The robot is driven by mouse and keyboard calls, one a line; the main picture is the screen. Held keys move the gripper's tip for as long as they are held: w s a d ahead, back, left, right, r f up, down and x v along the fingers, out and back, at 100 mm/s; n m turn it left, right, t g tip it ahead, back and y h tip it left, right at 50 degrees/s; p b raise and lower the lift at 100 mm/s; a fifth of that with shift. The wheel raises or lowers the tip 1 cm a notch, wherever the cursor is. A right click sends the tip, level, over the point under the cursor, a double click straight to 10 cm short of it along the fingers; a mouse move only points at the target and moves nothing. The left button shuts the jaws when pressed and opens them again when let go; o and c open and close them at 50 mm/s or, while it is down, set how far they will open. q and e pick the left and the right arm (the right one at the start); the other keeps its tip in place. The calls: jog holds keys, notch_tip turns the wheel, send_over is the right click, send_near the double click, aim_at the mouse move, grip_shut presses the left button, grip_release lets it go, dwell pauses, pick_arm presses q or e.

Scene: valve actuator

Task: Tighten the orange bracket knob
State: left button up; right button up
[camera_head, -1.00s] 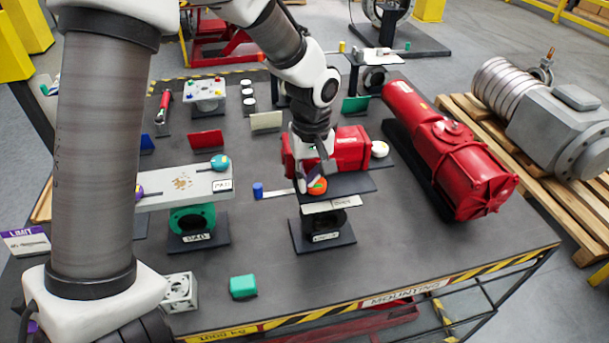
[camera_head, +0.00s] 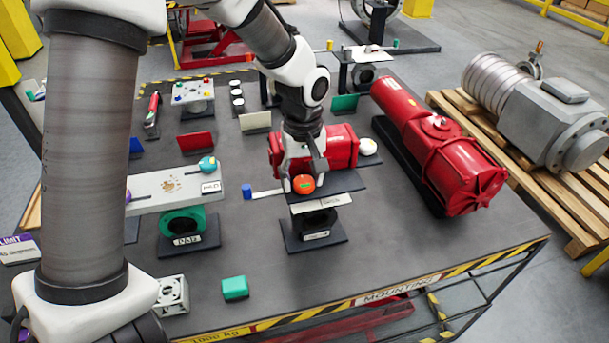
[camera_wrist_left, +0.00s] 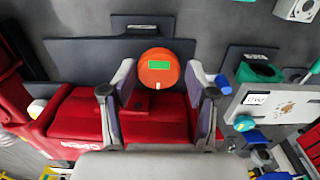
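The orange bracket knob (camera_head: 303,184) is a round knob with a green rectangle on its face. It sits at the dark plate (camera_head: 338,182) on a small black stand in the middle of the table. My left gripper (camera_head: 303,172) is low over the plate at the knob, fingers spread. In the left wrist view the orange knob (camera_wrist_left: 159,68) lies between the fingertips of the left gripper (camera_wrist_left: 159,78), with a gap on each side. The fingers do not visibly touch it. My right gripper is in neither view.
A red actuator body (camera_head: 342,146) stands close behind the knob. A blue cylinder (camera_head: 247,191) and a grey bracket with a teal knob (camera_head: 207,165) are to the left. A large red actuator (camera_head: 440,150) is to the right. The table front is mostly clear.

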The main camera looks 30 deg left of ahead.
aim_at(305, 181)
pick_arm(q)
jog(key=shift+w+d, duration=0.1)
jog(key=shift+w, duration=0.05)
notch_tip(305, 181, up, 12)
dwell(0.4)
jog(key=shift+f, duration=0.1)
dwell(0.3)
